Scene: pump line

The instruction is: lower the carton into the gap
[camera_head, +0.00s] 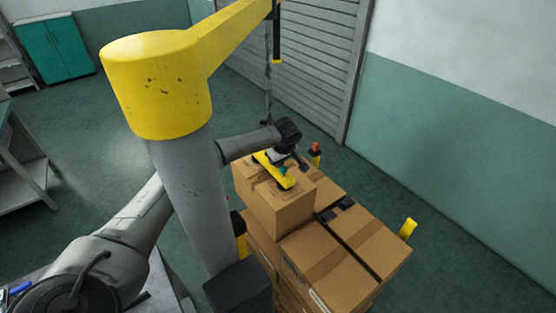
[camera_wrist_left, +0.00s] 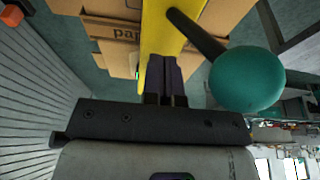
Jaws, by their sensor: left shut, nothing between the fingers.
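The carton (camera_head: 282,208) is a brown box under a yellow lifter bar (camera_head: 273,171), which also crosses the wrist view (camera_wrist_left: 158,35). Its top stands higher than the neighbouring cartons; I cannot tell if it hangs or rests. A dark gap (camera_head: 336,212) shows among the cartons at its right; its depth is hidden. My left gripper (camera_head: 300,163) is at the lifter, above the carton. In the wrist view its fingers (camera_wrist_left: 166,72) are shut and empty, close against the yellow bar, with a teal ball knob (camera_wrist_left: 247,80) beside them. My right gripper is out of view.
A grey column with a yellow cap (camera_head: 155,85) and boom stands in front of my left arm and hides part of it. Stacked cartons (camera_head: 345,255) lie right of the carton. A yellow post (camera_head: 408,229) stands at their right edge. A shutter (camera_head: 300,60) is behind.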

